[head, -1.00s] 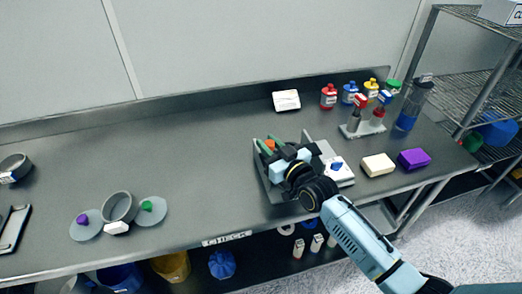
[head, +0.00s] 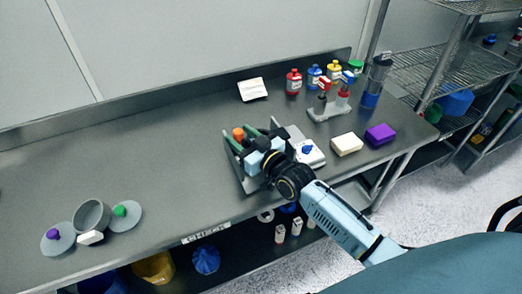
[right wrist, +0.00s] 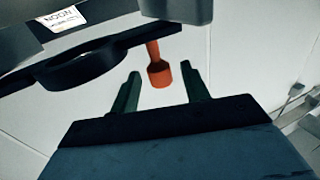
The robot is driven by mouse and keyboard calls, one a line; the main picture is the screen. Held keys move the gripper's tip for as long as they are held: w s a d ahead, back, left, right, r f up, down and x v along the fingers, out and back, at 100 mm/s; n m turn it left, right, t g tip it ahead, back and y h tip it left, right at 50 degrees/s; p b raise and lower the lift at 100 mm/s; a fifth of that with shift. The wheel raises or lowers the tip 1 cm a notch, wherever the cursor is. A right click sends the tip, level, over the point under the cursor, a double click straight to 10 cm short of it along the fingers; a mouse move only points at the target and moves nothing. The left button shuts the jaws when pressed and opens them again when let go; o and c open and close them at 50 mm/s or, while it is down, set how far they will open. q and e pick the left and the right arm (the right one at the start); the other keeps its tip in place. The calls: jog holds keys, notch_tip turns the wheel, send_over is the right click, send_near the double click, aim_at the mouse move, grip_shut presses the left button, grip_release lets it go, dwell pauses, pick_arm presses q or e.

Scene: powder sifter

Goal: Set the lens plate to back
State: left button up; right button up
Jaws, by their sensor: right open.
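A dark plate with a round ring (right wrist: 85,68) spans the upper left of the right wrist view, and I take it for the lens plate. An orange knob (right wrist: 158,66) stands at its right end. The knob also shows in the head view (head: 238,133), at the grey device (head: 232,158). My right gripper (head: 260,130) is over the device. Its green fingers show in the right wrist view (right wrist: 158,92), open and apart, with the knob ahead between them and not gripped. My wrist hides much of the device in the head view. My left gripper is out of view.
A white box with a blue knob (head: 309,152) stands right of my gripper. Cream (head: 347,144) and purple (head: 381,134) blocks lie farther right. Bottles and a vial rack (head: 329,112) stand behind. A bowl (head: 92,216) and discs are far left. The table's middle is clear.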

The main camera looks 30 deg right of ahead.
jog(key=v, duration=1.1)
jog(key=shift+s, duration=0.25)
jog(key=shift+d, duration=0.1)
jog(key=w+a+m, duration=0.1)
jog(key=w+m, duration=0.3)
jog(key=m, duration=0.8)
jog(key=w+a+m+b, duration=0.1)
jog(key=w+m, duration=0.3)
jog(key=m, duration=0.8)
jog(key=w+a+m+b, duration=0.1)
jog(key=w+m, duration=0.4)
jog(key=m, duration=0.7)
jog(key=shift+a, duration=0.3)
